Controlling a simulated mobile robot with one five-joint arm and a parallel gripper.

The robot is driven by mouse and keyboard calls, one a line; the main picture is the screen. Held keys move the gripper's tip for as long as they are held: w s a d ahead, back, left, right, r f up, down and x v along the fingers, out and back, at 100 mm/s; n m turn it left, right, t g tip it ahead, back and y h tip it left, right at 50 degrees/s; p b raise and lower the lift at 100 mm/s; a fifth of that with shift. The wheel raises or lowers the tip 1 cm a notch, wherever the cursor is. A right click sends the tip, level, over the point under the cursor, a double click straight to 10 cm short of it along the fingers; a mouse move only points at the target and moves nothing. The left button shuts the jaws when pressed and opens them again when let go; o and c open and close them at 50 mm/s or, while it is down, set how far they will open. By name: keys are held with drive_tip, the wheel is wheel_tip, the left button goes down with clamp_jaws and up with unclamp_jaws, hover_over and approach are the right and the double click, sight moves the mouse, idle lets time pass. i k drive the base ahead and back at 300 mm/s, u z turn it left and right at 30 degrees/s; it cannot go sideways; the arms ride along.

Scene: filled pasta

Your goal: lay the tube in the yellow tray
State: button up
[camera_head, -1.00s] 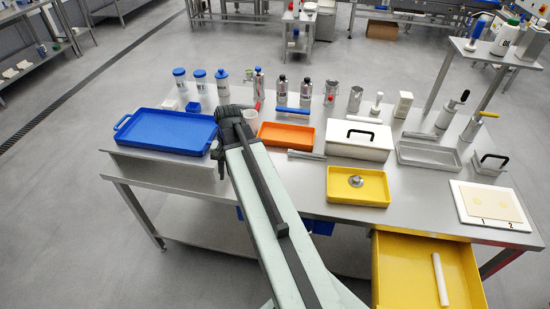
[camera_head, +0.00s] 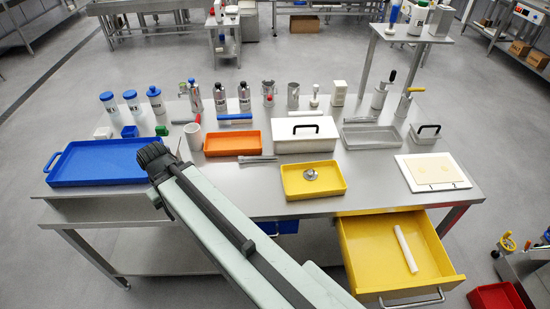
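The yellow tray (camera_head: 334,191) stands near the front edge of the table, with a small round metal piece (camera_head: 310,175) in it. A white tube (camera_head: 405,249) lies in the open yellow drawer (camera_head: 372,279) below the table's front right. A blue tube (camera_head: 235,117) lies behind the orange tray. The black end of my arm with my gripper (camera_head: 153,160) is at the right end of the blue tray, well left of the yellow tray. Its fingers cannot be made out.
The blue tray (camera_head: 90,175), orange tray (camera_head: 250,140), lidded white box (camera_head: 306,146) and grey tray (camera_head: 365,146) stand in a row. Several bottles and canisters stand behind them. A white board (camera_head: 455,183) lies at the right. The table is bare between the yellow tray and board.

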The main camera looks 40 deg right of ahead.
sight(314, 190)
drive_tip(key=z, duration=0.7)
drive_tip(key=k, duration=1.05)
drive_tip(key=u, duration=1.05)
drive_tip(key=i, duration=2)
